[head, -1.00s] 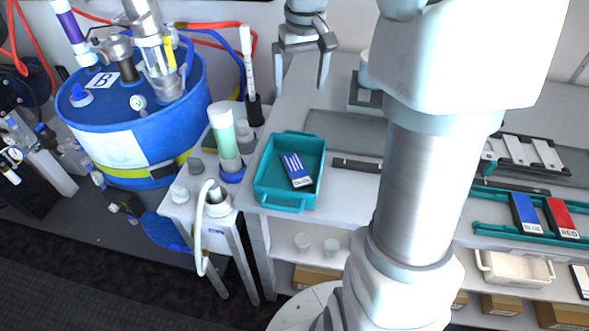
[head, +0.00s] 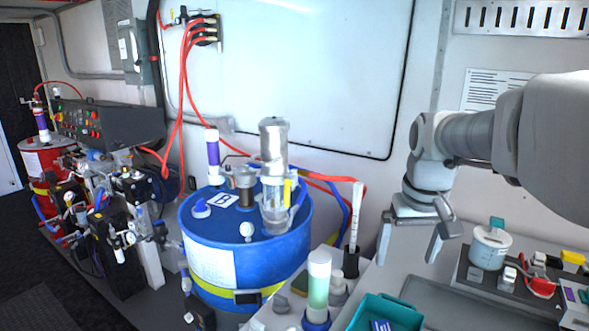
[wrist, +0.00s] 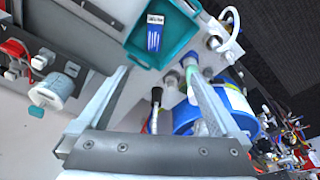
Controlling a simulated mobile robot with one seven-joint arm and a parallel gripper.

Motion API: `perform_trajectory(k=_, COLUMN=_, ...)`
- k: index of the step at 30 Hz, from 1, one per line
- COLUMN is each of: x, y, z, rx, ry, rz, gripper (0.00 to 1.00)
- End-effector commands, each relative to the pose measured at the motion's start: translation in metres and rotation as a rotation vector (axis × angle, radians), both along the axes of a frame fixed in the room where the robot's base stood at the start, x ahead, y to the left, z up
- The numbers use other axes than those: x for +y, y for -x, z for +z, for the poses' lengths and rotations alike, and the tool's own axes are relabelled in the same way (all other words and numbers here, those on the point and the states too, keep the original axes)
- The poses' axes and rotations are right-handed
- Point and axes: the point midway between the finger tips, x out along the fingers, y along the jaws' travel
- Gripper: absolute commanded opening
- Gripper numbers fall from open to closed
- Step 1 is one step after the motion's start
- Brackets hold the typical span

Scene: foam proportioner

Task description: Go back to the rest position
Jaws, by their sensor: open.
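My gripper (head: 408,250) is open and empty, fingers pointing down, in the air above the workbench at the right of the head view. In the wrist view my gripper (wrist: 160,85) shows its two fingers spread wide with nothing between them. The teal tray (head: 392,312) is at the bottom edge of the head view, below the gripper and partly cut off. In the wrist view the teal tray (wrist: 133,45) holds a blue and white labelled packet (wrist: 156,32).
A blue drum (head: 225,255) marked B stands left of the bench, with a clear cylinder of green liquid (head: 318,285) near it. A white lidded pot (head: 490,248) stands right of the gripper. Red hoses (head: 183,90) hang on the back wall. A red drum (head: 42,155) is far left.

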Motion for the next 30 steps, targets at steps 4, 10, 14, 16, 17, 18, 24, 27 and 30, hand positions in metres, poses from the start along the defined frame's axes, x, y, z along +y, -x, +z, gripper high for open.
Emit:
perform_trajectory(k=4, x=0.019, y=0.034, z=0.011, rx=-0.057, ry=0.012, rz=0.011, gripper=1.0)
perform_trajectory(k=10, x=0.038, y=0.077, z=0.014, rx=-0.129, ry=0.017, rz=0.02, gripper=1.0)
perform_trajectory(k=14, x=0.049, y=0.104, z=0.011, rx=-0.176, ry=0.014, rz=0.026, gripper=1.0)
perform_trajectory(k=16, x=0.053, y=0.119, z=0.007, rx=-0.203, ry=0.011, rz=0.031, gripper=1.0)
perform_trajectory(k=17, x=0.055, y=0.125, z=0.006, rx=-0.214, ry=0.01, rz=0.033, gripper=1.0)
perform_trajectory(k=18, x=0.058, y=0.132, z=0.004, rx=-0.227, ry=0.006, rz=0.035, gripper=1.0)
perform_trajectory(k=24, x=0.066, y=0.16, z=-0.009, rx=-0.28, ry=-0.01, rz=0.043, gripper=1.0)
perform_trajectory(k=27, x=0.067, y=0.166, z=-0.013, rx=-0.295, ry=-0.014, rz=0.045, gripper=1.0)
perform_trajectory(k=30, x=0.068, y=0.169, z=-0.015, rx=-0.3, ry=-0.017, rz=0.045, gripper=1.0)
